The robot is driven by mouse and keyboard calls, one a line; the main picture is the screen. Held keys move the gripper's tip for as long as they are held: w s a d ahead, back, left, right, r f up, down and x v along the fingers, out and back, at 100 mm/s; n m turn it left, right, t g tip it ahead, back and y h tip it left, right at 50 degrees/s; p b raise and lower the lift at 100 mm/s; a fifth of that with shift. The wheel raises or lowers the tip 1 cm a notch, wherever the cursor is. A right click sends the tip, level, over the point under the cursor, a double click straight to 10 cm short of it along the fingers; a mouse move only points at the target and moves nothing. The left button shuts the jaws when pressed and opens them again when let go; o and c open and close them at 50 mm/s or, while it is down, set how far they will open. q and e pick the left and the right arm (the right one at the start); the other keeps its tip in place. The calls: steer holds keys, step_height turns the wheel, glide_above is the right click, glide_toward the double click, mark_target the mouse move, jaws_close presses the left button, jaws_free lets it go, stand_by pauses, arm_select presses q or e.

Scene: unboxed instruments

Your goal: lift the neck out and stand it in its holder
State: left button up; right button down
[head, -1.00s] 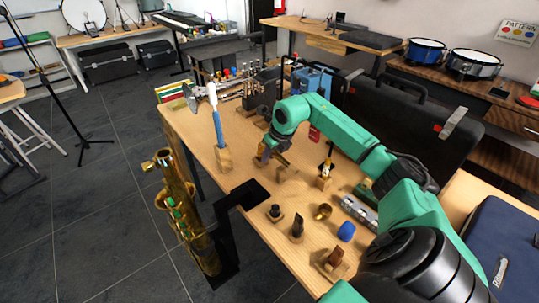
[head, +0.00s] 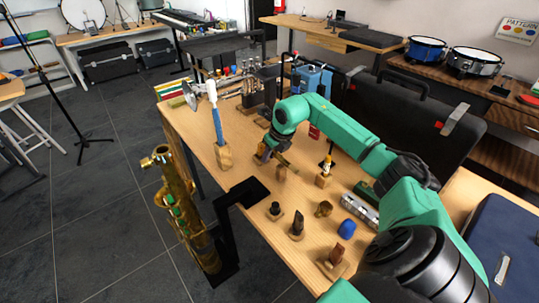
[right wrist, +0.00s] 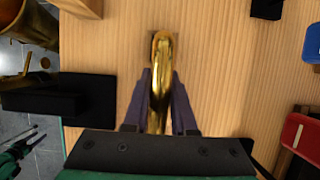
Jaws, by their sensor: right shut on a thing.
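My right gripper (head: 268,154) is shut on the neck (head: 284,163), a curved brass tube, above the wooden table. In the right wrist view the neck (right wrist: 160,85) lies between the two dark fingers (right wrist: 160,110), its curved end pointing away from the gripper. In the head view the neck's free end reaches down close to the tabletop. I cannot clearly make out the holder under it. A green and dark part at the lower left of the right wrist view looks like my left gripper (right wrist: 22,143), too small to read.
The brass saxophone body (head: 180,210) stands at the table's left edge beside a black bracket (head: 245,195). Mouthpieces on wooden blocks (head: 297,228), a brass cup (head: 323,209) and a blue cap (head: 346,229) stand nearer. A brush in a wooden block (head: 222,152) stands left of the gripper.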

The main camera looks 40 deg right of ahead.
steer(key=shift+f+b, duration=0.4)
steer(key=shift+f, duration=0.2)
stand_by(0.5)
stand_by(0.4)
steer(key=c, duration=0.6)
jaws_free()
steer(key=shift+c, duration=0.2)
steer(key=b+v, duration=0.1)
steer(key=v, duration=1.3)
steer(key=shift+s, duration=0.15)
steer(key=shift+s+a+r, duration=0.1)
steer(key=shift+r, duration=0.2)
